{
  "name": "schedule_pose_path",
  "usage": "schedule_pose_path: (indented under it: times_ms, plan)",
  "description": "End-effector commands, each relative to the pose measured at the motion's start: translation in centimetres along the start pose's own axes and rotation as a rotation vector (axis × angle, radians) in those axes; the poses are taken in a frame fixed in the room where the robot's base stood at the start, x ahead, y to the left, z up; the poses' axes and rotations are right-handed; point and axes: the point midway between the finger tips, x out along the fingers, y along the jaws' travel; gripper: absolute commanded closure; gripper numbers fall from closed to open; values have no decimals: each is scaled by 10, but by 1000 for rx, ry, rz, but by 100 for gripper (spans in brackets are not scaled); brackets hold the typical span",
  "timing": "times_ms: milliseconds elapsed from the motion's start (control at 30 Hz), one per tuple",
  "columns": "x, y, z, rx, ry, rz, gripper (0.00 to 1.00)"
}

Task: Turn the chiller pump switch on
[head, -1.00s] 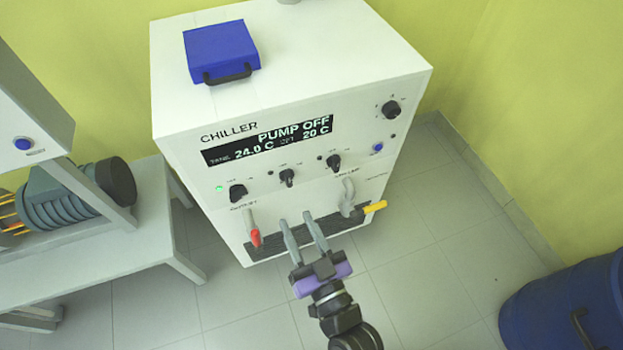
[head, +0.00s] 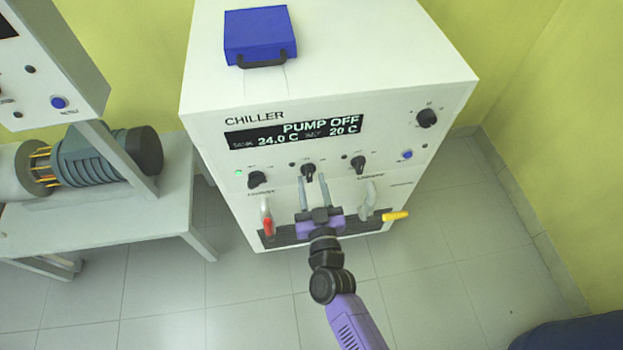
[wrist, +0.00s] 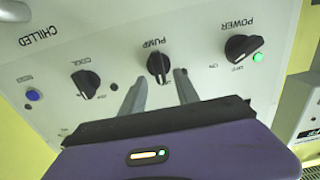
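The white chiller (head: 215,112) stands ahead of me, and its display (head: 295,132) reads PUMP OFF, 24.0 C and 20 C. The pump switch (head: 308,172) is the middle black knob of the lower row. In the wrist view, which is upside down, the knob labelled PUMP (wrist: 158,66) has its pale mark pointing toward my gripper. My gripper (head: 313,178) is open, its two grey fingers just in front of the pump knob. In the wrist view the gripper (wrist: 160,82) has a fingertip on either side below the knob; I cannot tell whether they touch it.
The power knob (head: 257,178) with a lit green lamp is left of the pump knob; the cool knob (head: 358,164) is right. A red-handled valve (head: 267,222) and a yellow-handled valve (head: 396,216) stick out below. A bench (head: 150,222) stands at left.

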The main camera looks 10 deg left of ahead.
Motion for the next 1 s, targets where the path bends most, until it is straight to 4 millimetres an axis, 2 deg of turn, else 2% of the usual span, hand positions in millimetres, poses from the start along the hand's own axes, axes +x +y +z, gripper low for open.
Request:
schedule_pose_path:
  times_ms: [200,467,667,1000]
  plan:
    - [15,0,0,1,0,0,63]
    - [16,0,0,1,-1,0,63]
    - [16,0,0,1,-1,1,100]
    - [15,0,0,16,0,1,100]
